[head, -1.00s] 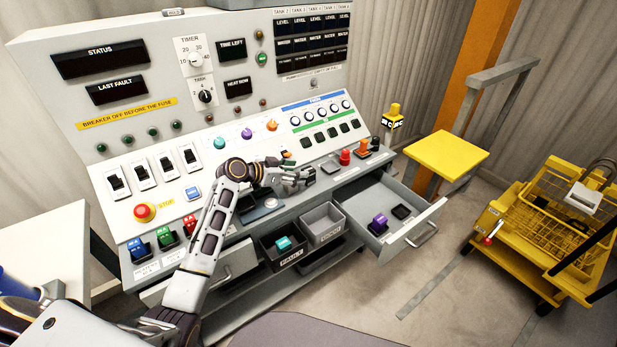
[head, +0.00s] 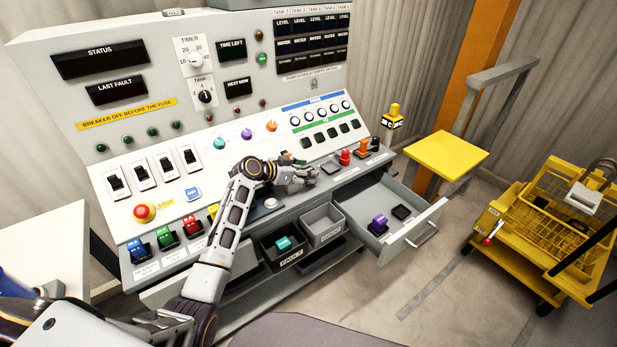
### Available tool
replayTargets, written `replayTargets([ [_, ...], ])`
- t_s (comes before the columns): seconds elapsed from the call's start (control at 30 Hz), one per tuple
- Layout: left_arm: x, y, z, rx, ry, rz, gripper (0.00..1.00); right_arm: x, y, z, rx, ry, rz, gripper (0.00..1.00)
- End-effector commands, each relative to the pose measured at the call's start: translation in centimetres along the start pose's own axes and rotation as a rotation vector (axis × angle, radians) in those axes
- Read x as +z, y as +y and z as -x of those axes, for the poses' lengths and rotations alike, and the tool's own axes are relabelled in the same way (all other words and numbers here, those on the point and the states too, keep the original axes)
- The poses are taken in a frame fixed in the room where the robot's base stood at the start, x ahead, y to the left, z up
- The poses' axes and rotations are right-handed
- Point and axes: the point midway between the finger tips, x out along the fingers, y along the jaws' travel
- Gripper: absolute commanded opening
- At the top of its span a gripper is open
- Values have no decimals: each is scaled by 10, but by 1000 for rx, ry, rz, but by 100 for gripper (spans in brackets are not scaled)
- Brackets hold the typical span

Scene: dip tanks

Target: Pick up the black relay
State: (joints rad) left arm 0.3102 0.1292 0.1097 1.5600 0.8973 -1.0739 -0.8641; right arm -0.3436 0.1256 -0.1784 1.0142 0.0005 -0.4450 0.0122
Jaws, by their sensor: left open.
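My left gripper (head: 310,177) is open and empty over the ledge, left of the red relay and apart from the black one. A flat dark square (head: 401,212) lies in the open right drawer (head: 430,217), next to a purple relay (head: 379,223); I cannot tell what the square is. My right gripper is not in view.
The right drawer juts out. A yellow stool (head: 447,155) and a yellow cart (head: 560,225) stand at right. Blue, green and red blocks (head: 165,238) line the left front.

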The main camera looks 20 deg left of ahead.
Motion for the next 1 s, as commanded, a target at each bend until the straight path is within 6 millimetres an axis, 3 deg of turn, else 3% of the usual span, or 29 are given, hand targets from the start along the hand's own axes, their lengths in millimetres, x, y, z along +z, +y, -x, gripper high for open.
replayTargets([
  [0.23,1,0,-16,-2,-1,0,57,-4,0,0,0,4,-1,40],
  [0.73,1,0,-17,-2,-1,0,57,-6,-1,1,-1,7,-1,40],
  [1.0,1,-1,-17,-2,-1,0,24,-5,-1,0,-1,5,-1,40],
])
